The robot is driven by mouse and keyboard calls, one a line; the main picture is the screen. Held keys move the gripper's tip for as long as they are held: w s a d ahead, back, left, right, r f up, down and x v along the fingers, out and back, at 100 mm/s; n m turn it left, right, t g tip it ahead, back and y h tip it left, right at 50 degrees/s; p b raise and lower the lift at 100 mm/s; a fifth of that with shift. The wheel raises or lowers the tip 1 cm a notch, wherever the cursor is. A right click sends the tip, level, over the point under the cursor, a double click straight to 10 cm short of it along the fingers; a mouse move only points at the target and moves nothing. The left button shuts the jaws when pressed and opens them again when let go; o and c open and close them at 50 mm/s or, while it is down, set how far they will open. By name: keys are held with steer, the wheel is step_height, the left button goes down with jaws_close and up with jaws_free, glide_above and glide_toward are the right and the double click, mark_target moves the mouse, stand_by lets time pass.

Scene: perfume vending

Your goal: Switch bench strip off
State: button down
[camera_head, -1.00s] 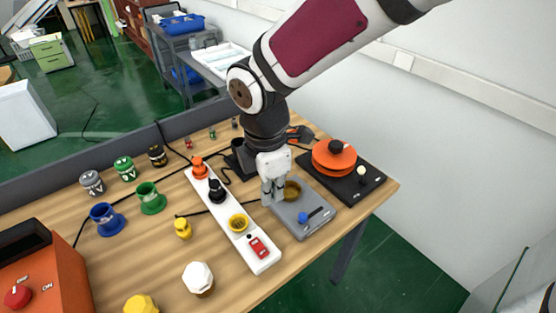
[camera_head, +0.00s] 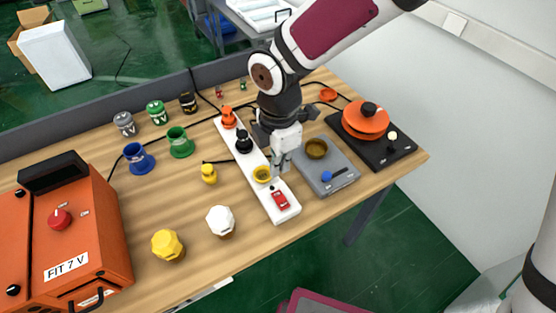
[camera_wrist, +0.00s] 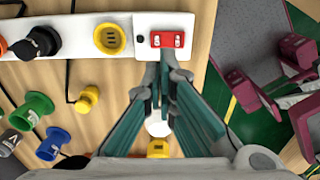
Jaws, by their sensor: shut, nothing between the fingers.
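The bench strip (camera_head: 257,176) is a long white power strip lying on the wooden table. A red rocker switch (camera_head: 280,200) is at its near end and also shows in the wrist view (camera_wrist: 168,40). An orange plug (camera_head: 229,118) and a black plug (camera_head: 244,143) sit in the strip, and a yellow socket (camera_head: 262,174) beside the switch is empty. My gripper (camera_head: 279,170) is shut and empty, pointing down above the strip near the yellow socket. In the wrist view its fingertips (camera_wrist: 164,60) appear just below the red switch; whether they touch it cannot be told.
A grey device (camera_head: 325,172) with a blue knob and a black hotplate (camera_head: 375,146) with an orange pot stand to the right. A yellow plug (camera_head: 209,173), a white knob-like piece (camera_head: 220,221) and an orange power unit (camera_head: 85,240) are to the left.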

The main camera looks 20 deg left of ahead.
mark_target(281, 199)
step_height(281, 199, down, 9)
steer(key=shift+s+f+p, duration=0.1)
steer(key=shift+p, duration=0.55)
steer(key=shift+f, duration=0.6)
steer(key=shift+f, duration=0.1)
steer(key=shift+w+a+f+b, duration=0.1)
steer(key=shift+w+f+b, duration=0.2)
steer(key=shift+b, duration=0.1)
steer(key=shift+s, duration=0.1)
steer(key=shift+s+r, duration=0.1)
steer(key=shift+s+d+r+p, duration=0.2)
steer(key=shift+s+d+p, duration=0.25)
steer(key=shift+d, duration=0.15)
